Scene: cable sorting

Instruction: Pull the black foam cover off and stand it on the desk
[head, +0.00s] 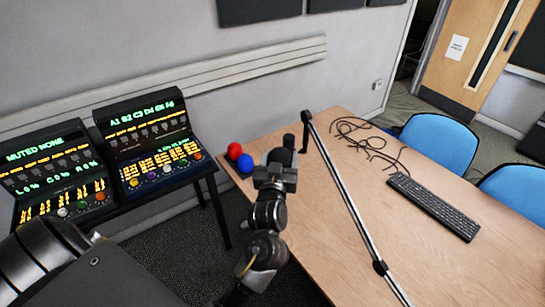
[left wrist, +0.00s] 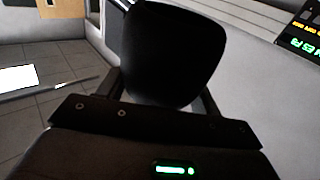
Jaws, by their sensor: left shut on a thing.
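The black foam cover (head: 289,141) is a rounded black piece at the tip of my left gripper (head: 279,160), over the far left part of the desk (head: 345,240). In the left wrist view the cover (left wrist: 170,50) fills the space between the two fingers of my left gripper (left wrist: 160,96), which is shut on it. The microphone boom (head: 345,200) crosses the desk, and a short dark part hangs from its far end, just right of the cover. I cannot tell whether the cover touches that part. My right gripper is not in view.
A red foam ball (head: 235,151) and a blue one (head: 245,163) are at the desk's left corner. Loose black cables (head: 365,140) and a keyboard (head: 433,205) lie right of the boom. Blue chairs (head: 440,141) stand beyond. Two lit mixer panels (head: 150,140) stand left.

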